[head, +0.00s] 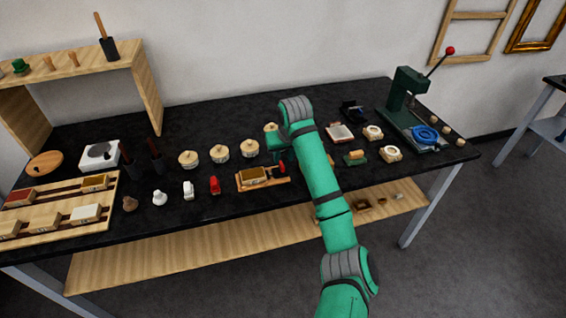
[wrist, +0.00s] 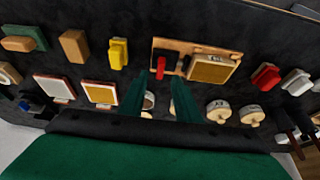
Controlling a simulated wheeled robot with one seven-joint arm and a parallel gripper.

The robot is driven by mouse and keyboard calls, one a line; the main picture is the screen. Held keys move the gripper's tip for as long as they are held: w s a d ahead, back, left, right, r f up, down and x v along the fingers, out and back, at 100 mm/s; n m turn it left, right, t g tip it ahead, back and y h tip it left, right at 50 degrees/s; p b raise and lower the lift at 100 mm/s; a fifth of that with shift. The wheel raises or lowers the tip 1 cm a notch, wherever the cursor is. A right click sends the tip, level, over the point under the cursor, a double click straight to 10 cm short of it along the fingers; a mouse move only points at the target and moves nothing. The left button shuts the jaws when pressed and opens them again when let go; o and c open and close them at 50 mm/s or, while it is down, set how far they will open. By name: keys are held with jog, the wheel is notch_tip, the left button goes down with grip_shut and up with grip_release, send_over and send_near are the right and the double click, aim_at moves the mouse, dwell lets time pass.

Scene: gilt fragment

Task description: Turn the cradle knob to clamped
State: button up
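The cradle is a small wooden board (head: 246,187) near the front middle of the table, holding a framed tan block (head: 256,175). Its red knob (head: 282,168) stands at the board's right end. In the wrist view the red knob (wrist: 160,67) sits on a dark patch beside the block (wrist: 212,68), its bar pointing up and down the picture. My gripper (wrist: 158,82) is open and empty; its two green fingers point toward the knob, which shows between and beyond the tips. Touching is not visible. In the head view my arm hides most of the gripper. Any knob markings are too small to read.
A red stamp-like piece (head: 215,185) and a white one (head: 188,189) stand left of the cradle. Round lidded jars (head: 220,153) stand behind. A yellow piece (wrist: 118,53) is beside the cradle in the wrist view. A green press (head: 404,92) stands at the right.

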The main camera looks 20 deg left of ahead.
aim_at(282, 164)
jog(key=shift+x, duration=2.65)
jog(key=shift+a, duration=0.1)
jog(key=shift+c, duration=0.6)
grip_shut()
